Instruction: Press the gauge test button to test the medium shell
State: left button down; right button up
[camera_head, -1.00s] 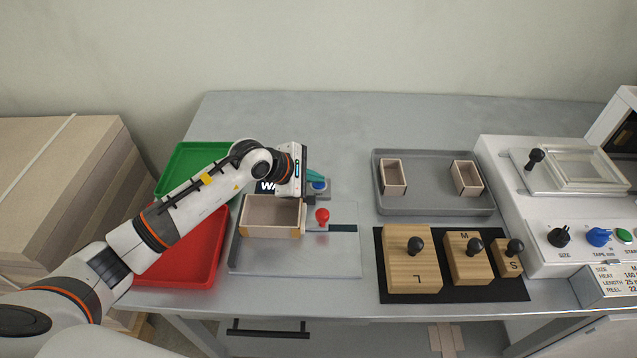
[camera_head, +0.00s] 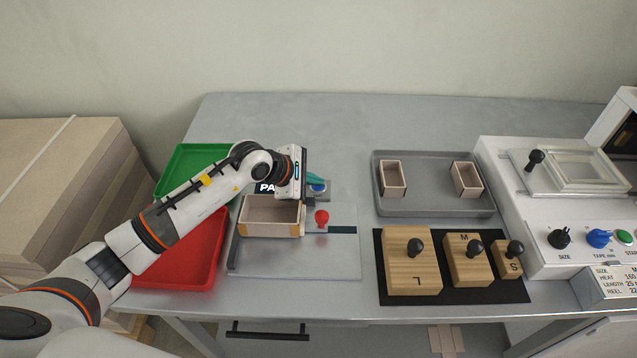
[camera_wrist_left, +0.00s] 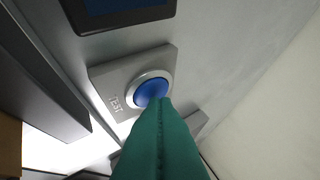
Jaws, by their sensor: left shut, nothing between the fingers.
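The blue test button (camera_head: 319,187) sits in a grey housing at the back of the gauge; in the left wrist view the button (camera_wrist_left: 151,91) has a silver ring and the word TEST beside it. My left gripper (camera_head: 316,177) is shut and empty. In the left wrist view its teal fingertips (camera_wrist_left: 164,103) overlap the button's edge; they look to be touching it. The open wooden shell (camera_head: 271,229) rests on the gauge plate (camera_head: 300,262), beside a red-knobbed clamp (camera_head: 322,217). The gauge display (camera_head: 265,188) shows "PA", the rest hidden by my gripper. My right gripper is not in view.
A green tray (camera_head: 187,160) and a red tray (camera_head: 190,265) lie left. A grey tray (camera_head: 430,207) with two small shells stands right, behind wooden blocks (camera_head: 412,275) marked L, M and S. A white machine (camera_head: 520,215) stands far right. The back of the table is clear.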

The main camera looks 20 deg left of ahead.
aim_at(313, 188)
pick_arm(q)
jog(key=shift+w+a+r, duration=0.1)
jog(key=shift+a+r, duration=0.1)
jog(key=shift+r, duration=0.05)
jog(key=shift+r+p, duration=1.6)
jog(key=shift+r, duration=1.1)
jog(key=shift+f, duration=0.1)
